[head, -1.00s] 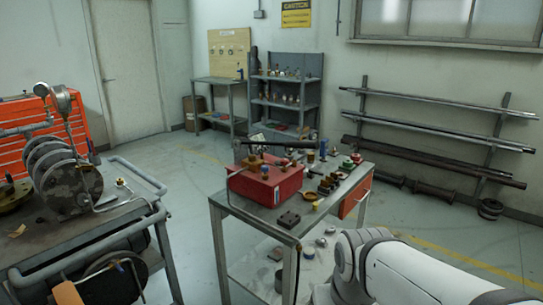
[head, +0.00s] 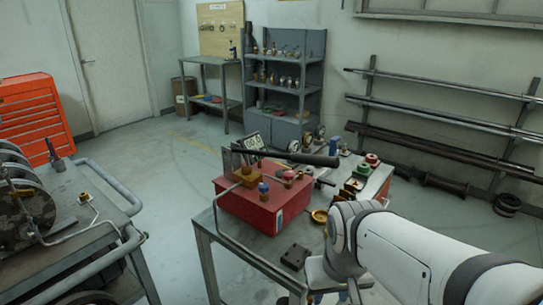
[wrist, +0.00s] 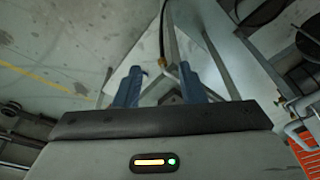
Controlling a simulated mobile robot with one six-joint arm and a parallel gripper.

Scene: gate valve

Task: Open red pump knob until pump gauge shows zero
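The pump is a red box (head: 262,208) on the metal worktable, with a long black handle across its top. A small red knob (head: 289,175) appears on top, right of a blue-capped fitting (head: 263,190). Round gauges (head: 319,132) stand behind the pump; I cannot read a needle or tell which is the pump gauge. My gripper (wrist: 160,82) shows in the wrist view with its two blue fingers apart and nothing visibly held.
The worktable (head: 240,244) also holds a dark block (head: 295,257), a yellow-brown cup (head: 319,216) and several fittings on the right. A cart (head: 75,225) with a rail stands left. Shelves (head: 285,100) and pipe racks line the back. Floor between cart and table is clear.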

